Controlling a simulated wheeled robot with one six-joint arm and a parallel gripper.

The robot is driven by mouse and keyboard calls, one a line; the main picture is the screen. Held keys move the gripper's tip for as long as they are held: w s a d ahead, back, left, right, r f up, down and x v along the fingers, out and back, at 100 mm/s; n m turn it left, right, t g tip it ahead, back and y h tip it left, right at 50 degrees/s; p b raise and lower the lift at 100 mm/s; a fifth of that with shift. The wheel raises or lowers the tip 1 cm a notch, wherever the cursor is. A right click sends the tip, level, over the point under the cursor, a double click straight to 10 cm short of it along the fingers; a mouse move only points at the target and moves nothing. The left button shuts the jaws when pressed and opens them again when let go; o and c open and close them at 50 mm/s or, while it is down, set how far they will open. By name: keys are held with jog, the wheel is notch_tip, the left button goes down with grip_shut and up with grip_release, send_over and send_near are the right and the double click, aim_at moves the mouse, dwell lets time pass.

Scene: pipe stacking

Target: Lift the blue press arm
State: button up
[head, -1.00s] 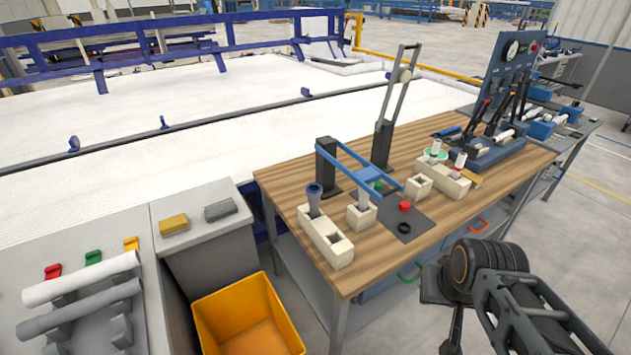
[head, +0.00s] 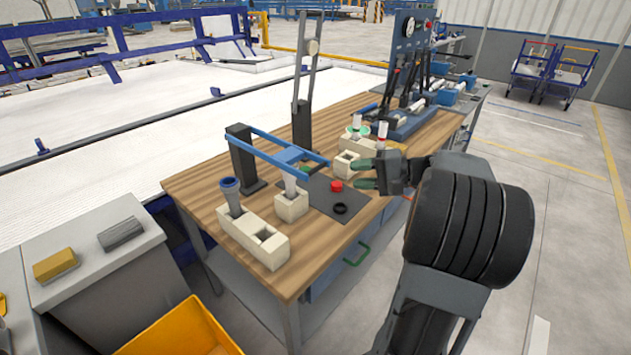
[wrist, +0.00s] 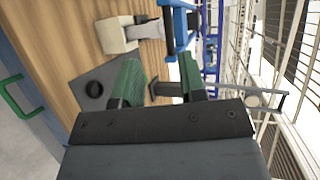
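The blue press arm (head: 262,146) extends from a black post (head: 243,165) over the workbench. Its two bars and middle plate hang above a pale block (head: 291,207) holding a light upright piece. Part of the arm also shows near the top of the wrist view (wrist: 179,38). My gripper (head: 362,174) is open, with green fingers apart, above the right side of the bench. It is to the right of the press arm's free end and apart from it. In the wrist view my gripper (wrist: 160,75) shows both fingers, with no held object visible between them.
A dark mat (head: 322,203) carries a red button (head: 336,187) and a black ring (head: 340,208). A pale block (head: 346,164) stands close to my fingers. A tall lever stand (head: 302,125) rises behind the press arm. Open floor lies right of the bench.

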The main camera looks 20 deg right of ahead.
aim_at(317, 170)
jog(key=shift+t, duration=0.5)
jog(key=x, duration=0.8)
jog(key=w+d+x, duration=0.1)
jog(key=x, duration=0.3)
jog(key=shift+a, duration=0.15)
jog(key=shift+c, duration=0.4)
grip_shut()
